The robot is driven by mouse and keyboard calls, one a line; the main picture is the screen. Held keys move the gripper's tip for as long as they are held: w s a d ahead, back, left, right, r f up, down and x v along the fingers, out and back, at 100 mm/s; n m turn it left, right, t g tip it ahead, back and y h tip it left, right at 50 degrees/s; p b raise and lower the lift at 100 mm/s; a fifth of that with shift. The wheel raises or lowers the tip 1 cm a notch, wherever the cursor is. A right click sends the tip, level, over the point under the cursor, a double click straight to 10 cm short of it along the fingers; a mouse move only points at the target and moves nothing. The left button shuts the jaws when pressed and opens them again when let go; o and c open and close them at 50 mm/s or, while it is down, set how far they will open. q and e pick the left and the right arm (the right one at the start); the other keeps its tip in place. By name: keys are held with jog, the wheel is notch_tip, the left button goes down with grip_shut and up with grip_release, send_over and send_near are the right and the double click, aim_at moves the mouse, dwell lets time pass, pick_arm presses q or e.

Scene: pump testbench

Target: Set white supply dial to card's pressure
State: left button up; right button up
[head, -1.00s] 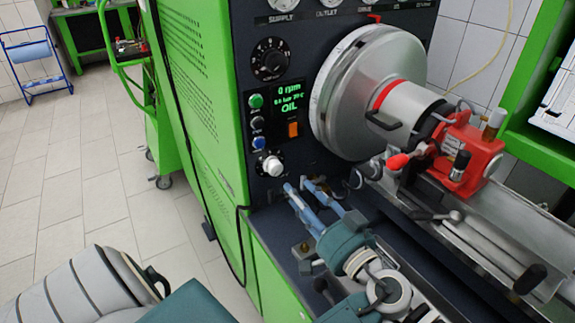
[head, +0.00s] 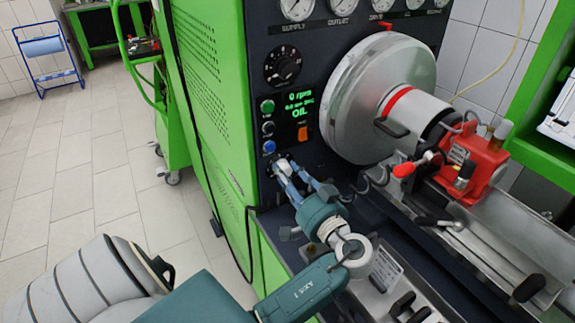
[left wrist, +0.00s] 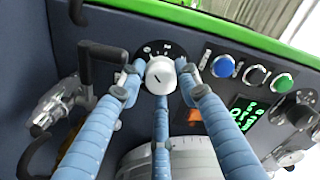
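The white dial (head: 284,168) is low on the dark panel of the green testbench, under the blue button. In the left wrist view the white dial (left wrist: 160,75) faces me, with a dark pointer line and a printed scale behind it. My left gripper (head: 290,173) is at the panel. In the left wrist view its blue fingers (left wrist: 159,80) stand on both sides of the dial, with a third below; a small gap shows at the left, so it looks open around it. The supply gauge (head: 297,7) is at the top. My right gripper is out of view.
Green, black and blue buttons (head: 268,127), a green display (head: 300,105) and an orange switch (head: 303,133) are close by. A large metal disc (head: 350,100) and red clamp (head: 470,165) stand to the right. A white label (head: 386,270) lies on the bench; a paper sheet (head: 560,125) is far right.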

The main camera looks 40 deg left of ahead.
pick_arm(q)
jog(key=c, duration=0.5)
jog(key=shift+c, duration=0.3)
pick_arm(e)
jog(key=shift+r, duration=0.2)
pick_arm(q)
jog(key=shift+m+p, duration=0.45)
jog(key=shift+m, duration=0.05)
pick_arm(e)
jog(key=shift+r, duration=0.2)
pick_arm(q)
jog(key=m+p, duration=0.5)
jog(key=m, duration=0.1)
jog(key=shift+s+r, duration=0.1)
jog(key=m+p, duration=0.4)
jog(key=m, duration=0.1)
jog(key=shift+r+m+g, duration=0.1)
jog(key=shift+m+g, duration=0.2)
jog(key=shift+g, duration=0.1)
jog(key=m+p, duration=0.3)
jog(key=m, duration=0.1)
jog(key=shift+m+p, duration=0.3)
jog(key=shift+p, duration=0.1)
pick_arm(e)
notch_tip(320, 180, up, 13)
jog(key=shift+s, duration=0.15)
pick_arm(q)
jog(key=o, duration=0.9)
jog(key=shift+c, duration=0.2)
